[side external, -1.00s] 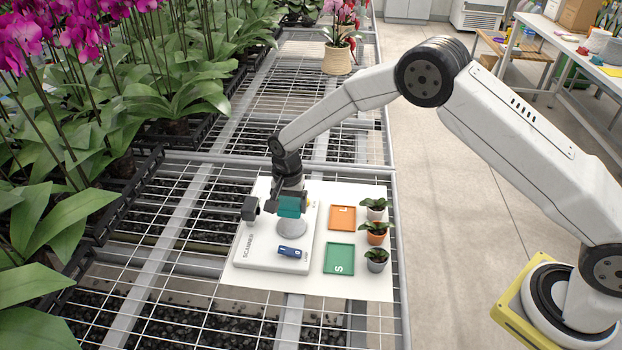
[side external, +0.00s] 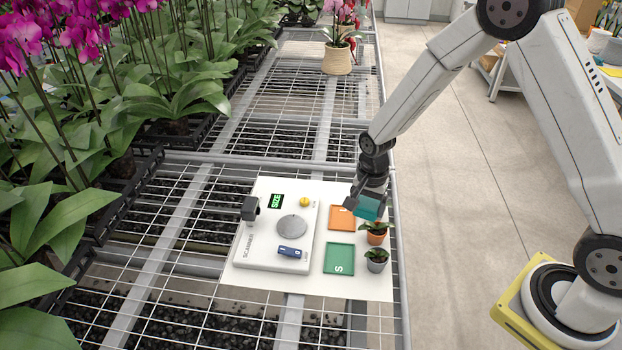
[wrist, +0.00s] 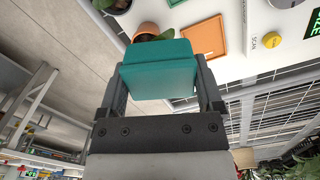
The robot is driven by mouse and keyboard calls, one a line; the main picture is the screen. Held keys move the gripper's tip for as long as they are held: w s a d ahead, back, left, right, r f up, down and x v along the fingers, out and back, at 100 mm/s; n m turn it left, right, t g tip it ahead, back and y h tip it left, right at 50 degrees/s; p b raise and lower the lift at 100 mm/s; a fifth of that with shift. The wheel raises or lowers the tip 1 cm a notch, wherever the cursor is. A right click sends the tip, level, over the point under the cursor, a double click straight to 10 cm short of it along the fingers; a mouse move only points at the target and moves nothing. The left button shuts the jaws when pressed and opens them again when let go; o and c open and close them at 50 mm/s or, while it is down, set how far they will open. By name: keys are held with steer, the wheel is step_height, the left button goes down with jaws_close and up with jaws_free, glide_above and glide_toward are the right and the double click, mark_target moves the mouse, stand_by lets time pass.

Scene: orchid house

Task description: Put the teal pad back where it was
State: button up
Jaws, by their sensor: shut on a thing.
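My gripper (side external: 366,206) is shut on the teal pad (side external: 367,208) and holds it above the right side of the white board (side external: 300,283), near the orange square (side external: 337,222). In the wrist view the teal pad (wrist: 158,70) is a rounded block between both fingers. It partly covers a plant in an orange pot (wrist: 147,30) there. The scanner (side external: 265,245) has a round grey plate (side external: 292,227) that is bare.
Potted plants (side external: 376,238) (side external: 376,262) stand along the board's right edge, close to my gripper. A green square marked S (side external: 339,258) lies in front of the orange one. The scanner carries a blue piece (side external: 290,252), a yellow button (side external: 304,202) and a lit SIZE display (side external: 276,201).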

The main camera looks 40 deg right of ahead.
steer(key=shift+m, duration=0.4)
steer(key=shift+s+d+r, duration=0.1)
steer(key=shift+s+d, duration=0.25)
steer(key=shift+s, duration=0.3)
steer(key=shift+s+d+r, duration=0.1)
steer(key=shift+s+d, duration=0.2)
steer(key=shift+s, duration=0.35)
steer(key=shift+s+d, duration=0.35)
steer(key=shift+s, duration=0.3)
glide_above(342, 221)
steer(key=s, duration=0.2)
steer(key=f, duration=0.8)
steer(key=shift+w+f, duration=0.1)
steer(key=shift+w, duration=0.15)
steer(key=shift+w+d+f, duration=0.1)
steer(key=shift+w+f, duration=0.45)
steer(key=shift+f, duration=0.05)
steer(key=shift+w+f, duration=0.15)
steer(key=shift+f, duration=0.05)
steer(key=shift+w+f, duration=0.1)
steer(key=shift+f, duration=1.5)
steer(key=shift+f, duration=0.2)
